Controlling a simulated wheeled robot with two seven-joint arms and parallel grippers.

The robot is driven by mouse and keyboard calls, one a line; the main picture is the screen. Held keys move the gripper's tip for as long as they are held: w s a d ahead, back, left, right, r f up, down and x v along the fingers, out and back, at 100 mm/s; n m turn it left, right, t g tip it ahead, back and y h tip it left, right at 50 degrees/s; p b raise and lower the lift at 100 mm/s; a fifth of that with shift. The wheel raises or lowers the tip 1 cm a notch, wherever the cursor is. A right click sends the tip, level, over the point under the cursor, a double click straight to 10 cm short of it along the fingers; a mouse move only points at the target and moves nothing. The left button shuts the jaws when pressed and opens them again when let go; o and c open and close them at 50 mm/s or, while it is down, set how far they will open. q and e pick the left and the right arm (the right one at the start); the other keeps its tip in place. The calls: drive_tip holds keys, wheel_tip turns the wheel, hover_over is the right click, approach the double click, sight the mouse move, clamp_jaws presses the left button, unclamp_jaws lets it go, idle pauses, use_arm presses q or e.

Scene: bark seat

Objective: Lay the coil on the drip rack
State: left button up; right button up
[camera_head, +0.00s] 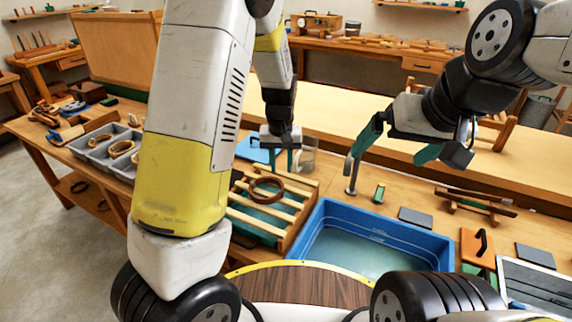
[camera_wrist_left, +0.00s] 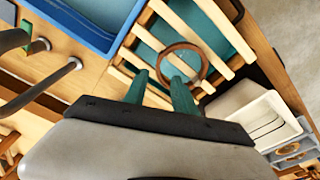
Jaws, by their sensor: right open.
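The brown coil (camera_head: 266,180) lies on the pale slats of the drip rack (camera_head: 298,226). In the left wrist view the coil (camera_wrist_left: 203,62) forms a ring across the slats of the rack (camera_wrist_left: 232,45). My left gripper (camera_head: 281,166) is just above and behind the coil, fingers pointing down and apart, with nothing held between them. In the wrist view its green fingertips (camera_wrist_left: 162,80) are at the coil's near edge; one overlaps the ring in the picture, and contact cannot be told. My right gripper (camera_head: 388,150) is open and empty, raised above the bench to the right.
A blue water tub (camera_head: 440,252) stands right of the rack. Grey trays (camera_head: 95,151) with more rings stand to the left. A metal post (camera_head: 351,180) rises behind the tub. A wooden stand (camera_head: 475,201) and dark square plates are at the right.

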use_arm(q)
drive_tip(key=s+a+r+t+h, duration=0.1)
drive_tip(key=s+a+r, duration=0.1)
drive_tip(key=s+r, duration=0.45)
drive_tip(key=s+a+r+t+h, duration=0.1)
drive_tip(key=s+a+r, duration=0.15)
drive_tip(key=r, duration=0.65)
drive_tip(key=s+a+r+t, duration=0.1)
drive_tip(key=s+r, duration=0.2)
drive_tip(key=s, duration=0.4)
drive_tip(key=s+a+r+m+t, duration=0.1)
drive_tip(key=s+r, duration=0.2)
drive_tip(key=s, duration=0.4)
drive_tip(key=shift+s+t, duration=0.2)
drive_tip(key=shift+t, duration=0.2)
